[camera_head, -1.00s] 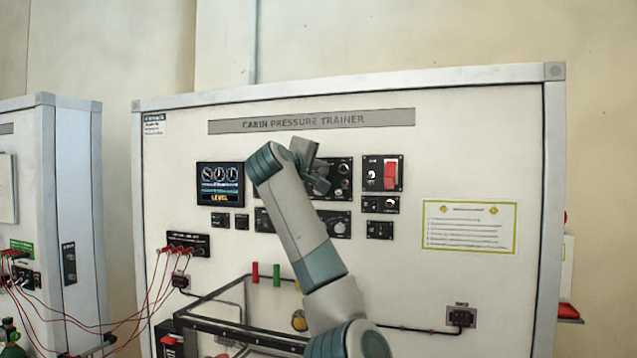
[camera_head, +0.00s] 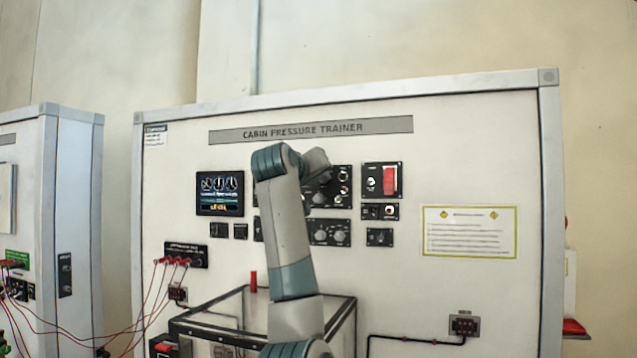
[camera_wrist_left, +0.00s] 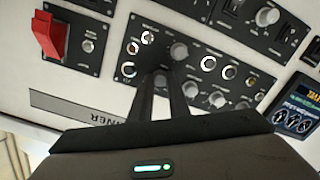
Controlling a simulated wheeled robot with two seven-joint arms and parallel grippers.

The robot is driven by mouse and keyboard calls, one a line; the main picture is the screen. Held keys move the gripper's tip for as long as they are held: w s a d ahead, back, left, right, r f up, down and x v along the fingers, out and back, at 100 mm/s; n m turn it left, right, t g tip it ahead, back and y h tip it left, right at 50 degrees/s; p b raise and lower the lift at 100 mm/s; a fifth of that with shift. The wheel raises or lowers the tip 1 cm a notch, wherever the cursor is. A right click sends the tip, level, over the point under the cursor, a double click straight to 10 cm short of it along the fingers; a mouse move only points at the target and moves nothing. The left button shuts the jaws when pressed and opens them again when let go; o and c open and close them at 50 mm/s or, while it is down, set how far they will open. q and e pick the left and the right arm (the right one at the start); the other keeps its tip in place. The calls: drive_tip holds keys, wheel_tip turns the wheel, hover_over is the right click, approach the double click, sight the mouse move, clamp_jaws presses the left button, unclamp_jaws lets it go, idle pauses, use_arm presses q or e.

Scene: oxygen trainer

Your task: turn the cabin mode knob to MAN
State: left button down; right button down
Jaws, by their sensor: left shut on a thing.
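My left gripper (camera_wrist_left: 159,80) is at the black control panel (camera_wrist_left: 205,60) in the left wrist view, which shows the panel upside down. Its two dark fingers come up close together and are shut on a small grey knob (camera_wrist_left: 160,78), mostly hidden between the tips. Another grey knob (camera_wrist_left: 178,51) is just beyond the fingertips. The labels are too small to read, so I cannot confirm the MAN mark or the held knob's setting. In the head view my left arm reaches up to the panel (camera_head: 342,182), and its wrist hides the panel's left part. My right gripper is not in view.
A red guarded switch (camera_head: 389,181) sits right of the panel, and a display (camera_head: 220,193) sits left. Red leads (camera_head: 156,290) hang at the lower left. A framed clear box (camera_head: 340,310) stands below, partly behind my arm. A yellow-edged placard (camera_head: 469,232) is at right.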

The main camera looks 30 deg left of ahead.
use_arm(q)
drive_tip(key=shift+w+f, duration=0.1)
drive_tip(key=shift+f, duration=0.1)
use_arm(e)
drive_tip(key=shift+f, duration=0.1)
use_arm(q)
drive_tip(key=c, duration=1.7)
unclamp_jaws()
drive_tip(key=shift+o, duration=0.2)
drive_tip(key=shift+r, duration=0.1)
drive_tip(key=shift+s, duration=0.2)
